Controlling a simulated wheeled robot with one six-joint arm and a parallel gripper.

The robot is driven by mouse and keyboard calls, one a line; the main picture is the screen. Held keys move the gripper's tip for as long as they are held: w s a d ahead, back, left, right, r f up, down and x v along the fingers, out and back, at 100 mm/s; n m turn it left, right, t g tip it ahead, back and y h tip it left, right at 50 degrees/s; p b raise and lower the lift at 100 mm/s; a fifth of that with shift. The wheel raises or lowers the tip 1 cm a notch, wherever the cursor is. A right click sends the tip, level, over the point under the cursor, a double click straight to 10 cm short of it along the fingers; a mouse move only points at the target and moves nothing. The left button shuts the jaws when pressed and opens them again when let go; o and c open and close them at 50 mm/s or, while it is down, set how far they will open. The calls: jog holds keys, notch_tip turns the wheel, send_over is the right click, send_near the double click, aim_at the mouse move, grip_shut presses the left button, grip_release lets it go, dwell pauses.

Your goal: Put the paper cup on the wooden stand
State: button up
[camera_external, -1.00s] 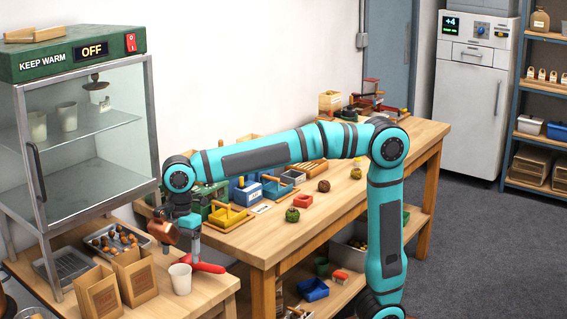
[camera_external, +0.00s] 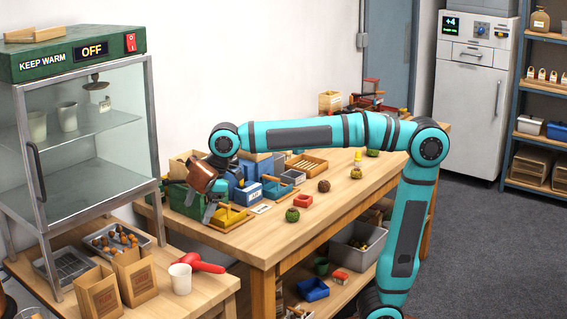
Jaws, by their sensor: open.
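The white paper cup (camera_external: 180,279) stands upright at the front of the low wooden table, right of two brown paper bags. My gripper (camera_external: 212,208) is up and behind the cup, over the near left end of the long workbench, clearly apart from the cup. Its jaws are open, and I see nothing held between them. I cannot tell which thing is the wooden stand; no separate stand shows clearly.
A red-handled tool (camera_external: 203,263) lies just behind the cup. Brown paper bags (camera_external: 136,278) and a tray of chestnuts (camera_external: 90,242) are to its left. The glass warming cabinet (camera_external: 88,150) stands behind them. Yellow and blue trays crowd the workbench (camera_external: 268,238).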

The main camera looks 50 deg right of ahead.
jog(key=d+r+m+t, duration=0.2)
jog(key=d+m+t, duration=0.2)
jog(key=d, duration=0.6)
jog(key=d+r+m+t, duration=0.3)
jog(key=d+m, duration=0.1)
jog(key=d, duration=0.7)
jog(key=s+d+r+m+t+h, duration=0.1)
jog(key=s+d+m+t+h, duration=0.2)
jog(key=s+d+m+t, duration=0.4)
jog(key=s+d, duration=0.4)
jog(key=d, duration=0.4)
jog(key=shift+r+m+h, duration=0.3)
jog(key=shift+r, duration=0.05)
jog(key=o, duration=0.5)
jog(key=shift+w, duration=0.1)
